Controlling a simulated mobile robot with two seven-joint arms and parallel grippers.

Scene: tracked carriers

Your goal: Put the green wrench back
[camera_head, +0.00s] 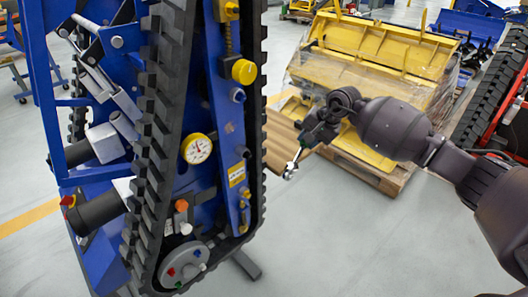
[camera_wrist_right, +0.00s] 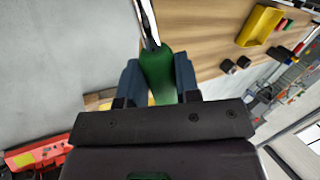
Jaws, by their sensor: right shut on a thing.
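My right gripper (camera_head: 310,138) is in the middle of the head view, right of the tracked carrier. It is shut on the green wrench. In the right wrist view the wrench's green handle (camera_wrist_right: 158,76) sits between the two blue-grey fingers, and its metal shaft (camera_wrist_right: 147,22) runs up out of the frame. In the head view only the wrench's bright metal end (camera_head: 291,170) shows clearly, pointing down and left. The gripper hides most of the handle there. My left gripper is not in view.
The blue tracked carrier (camera_head: 225,130) with its black track (camera_head: 165,120) fills the left. A wooden surface (camera_wrist_right: 205,30) holds a yellow bin (camera_wrist_right: 259,26) in the wrist view. A wrapped yellow load (camera_head: 375,60) stands behind my arm. Grey floor lies open below the gripper.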

